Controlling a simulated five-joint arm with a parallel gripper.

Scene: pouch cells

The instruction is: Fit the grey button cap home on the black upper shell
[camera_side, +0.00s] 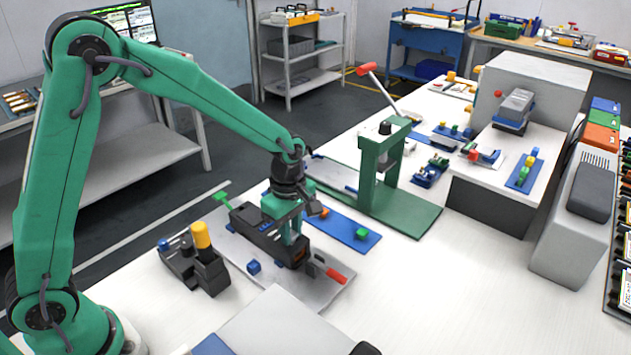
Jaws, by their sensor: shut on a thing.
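My gripper (292,232), with green jaws, points down over the right part of a long black body (262,236). This body lies on a grey plate and may be the black upper shell, but I cannot tell for sure. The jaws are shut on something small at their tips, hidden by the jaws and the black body. I cannot make out the grey button cap anywhere. I cannot tell whether the held thing touches the black body.
The grey plate (237,261) carries a green-handled clamp (222,199), a red-handled clamp (335,275) and a blue block (254,267). A black fixture with a yellow knob (201,236) stands left. A green press (378,170) stands behind right. White table (430,290) is clear at front right.

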